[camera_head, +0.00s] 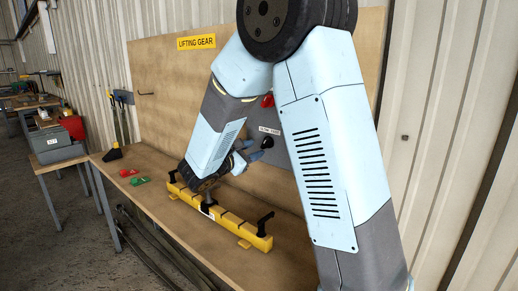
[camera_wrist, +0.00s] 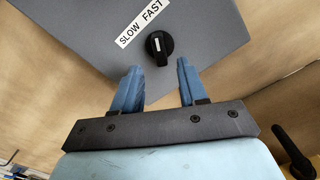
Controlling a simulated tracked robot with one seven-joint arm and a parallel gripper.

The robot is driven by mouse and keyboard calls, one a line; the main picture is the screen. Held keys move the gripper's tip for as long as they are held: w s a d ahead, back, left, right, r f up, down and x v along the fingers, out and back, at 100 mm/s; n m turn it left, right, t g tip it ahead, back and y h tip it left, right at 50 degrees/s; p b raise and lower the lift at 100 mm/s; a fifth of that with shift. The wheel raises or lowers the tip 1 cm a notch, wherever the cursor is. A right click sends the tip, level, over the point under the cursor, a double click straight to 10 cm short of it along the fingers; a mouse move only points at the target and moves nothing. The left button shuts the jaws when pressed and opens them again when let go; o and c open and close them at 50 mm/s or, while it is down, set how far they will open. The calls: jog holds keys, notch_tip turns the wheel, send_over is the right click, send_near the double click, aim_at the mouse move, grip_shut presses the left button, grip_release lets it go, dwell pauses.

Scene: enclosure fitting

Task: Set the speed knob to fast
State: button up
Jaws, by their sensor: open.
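The speed knob (camera_wrist: 159,46) is a black round knob with a raised grip bar and a short white mark, on the face of a grey box (camera_wrist: 215,30). A white label (camera_wrist: 141,22) reading SLOW FAST sits beside it, tilted in the wrist view. I cannot tell which word the knob points to. My gripper (camera_wrist: 158,68) is open and empty, its blue fingers apart, with the knob showing just beyond and between the tips. In the head view my gripper (camera_head: 243,158) is close to the black knob (camera_head: 267,142), and my arm covers part of the box.
A yellow bar (camera_head: 229,222) with black handles lies on the wooden bench (camera_head: 160,213) below my gripper. Red (camera_head: 128,172) and green (camera_head: 139,181) pieces lie at the bench's left. A wooden backboard (camera_head: 160,75) with a LIFTING GEAR sign stands behind.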

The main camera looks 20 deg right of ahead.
jog(key=v, duration=0.9)
jog(key=shift+a, duration=0.2)
jog(key=shift+s+d, duration=0.1)
jog(key=s+d+r+m+g+y, duration=0.1)
jog(key=s+d+m+g+y, duration=0.65)
jog(key=s+d, duration=0.75)
jog(key=s+a+r+m+t+y, duration=0.1)
jog(key=s+m+y, duration=0.2)
jog(key=s+m, duration=0.2)
jog(key=s+a+r+m+t+y, duration=0.1)
jog(key=s+a+m+t+y, duration=0.1)
jog(key=s+m+y, duration=0.2)
jog(key=shift+s+r+m, duration=0.3)
jog(key=shift+s+m, duration=0.75)
jog(key=shift+s, duration=0.3)
jog(key=shift+a+y, duration=0.1)
jog(key=shift+y, duration=0.15)
